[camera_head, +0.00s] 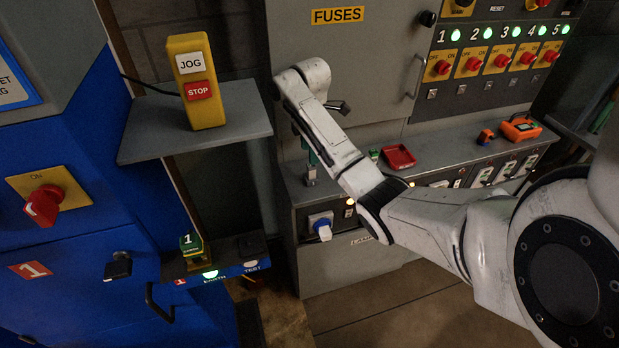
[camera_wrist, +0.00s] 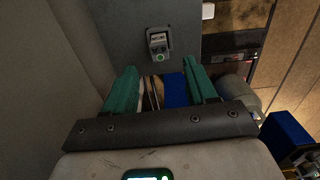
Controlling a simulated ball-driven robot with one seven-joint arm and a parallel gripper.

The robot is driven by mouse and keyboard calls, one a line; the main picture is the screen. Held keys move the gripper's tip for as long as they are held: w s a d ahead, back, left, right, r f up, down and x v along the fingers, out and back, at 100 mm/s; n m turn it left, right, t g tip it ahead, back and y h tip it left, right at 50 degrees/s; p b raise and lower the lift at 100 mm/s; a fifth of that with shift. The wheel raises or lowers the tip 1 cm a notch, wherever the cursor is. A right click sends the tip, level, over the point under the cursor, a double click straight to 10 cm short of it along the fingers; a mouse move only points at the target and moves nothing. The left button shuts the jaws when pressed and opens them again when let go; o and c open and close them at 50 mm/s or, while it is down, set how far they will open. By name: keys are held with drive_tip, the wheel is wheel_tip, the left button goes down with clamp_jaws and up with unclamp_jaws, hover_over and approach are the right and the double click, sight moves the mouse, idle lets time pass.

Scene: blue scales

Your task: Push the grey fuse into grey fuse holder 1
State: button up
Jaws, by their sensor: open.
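My gripper (camera_wrist: 154,88) has green fingers set apart, with no object clearly held between them. In the head view my gripper (camera_head: 308,150) points down over the left end of the grey counter. A small grey fitting (camera_wrist: 158,42) with a pale label and a green-lit ring sits on a grey surface ahead of the fingertips, apart from them. It may be the grey fuse in its holder, but I cannot tell which part is fuse. In the head view a small grey piece (camera_head: 311,176) shows just below the fingers, partly hidden.
A red tray (camera_head: 399,157) and an orange case (camera_head: 521,128) lie on the counter (camera_head: 450,146). A blue-and-white plug (camera_head: 321,226) juts from the cabinet front. A grey shelf (camera_head: 150,130) holds a yellow JOG/STOP box (camera_head: 196,82) on the left.

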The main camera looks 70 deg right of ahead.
sight(311, 167)
wheel_tip(311, 167, down, 2)
drive_tip(key=shift+f+b, duration=0.1)
drive_tip(key=shift+b, duration=0.35)
drive_tip(key=shift+s+d+f+p, duration=0.1)
drive_tip(key=shift+f+p, duration=0.1)
drive_tip(key=shift+f, duration=1.05)
drive_tip(key=shift+s+f+p, duration=0.1)
drive_tip(key=shift+f+p, duration=0.05)
drive_tip(key=shift+f, duration=1.1)
clamp_jaws()
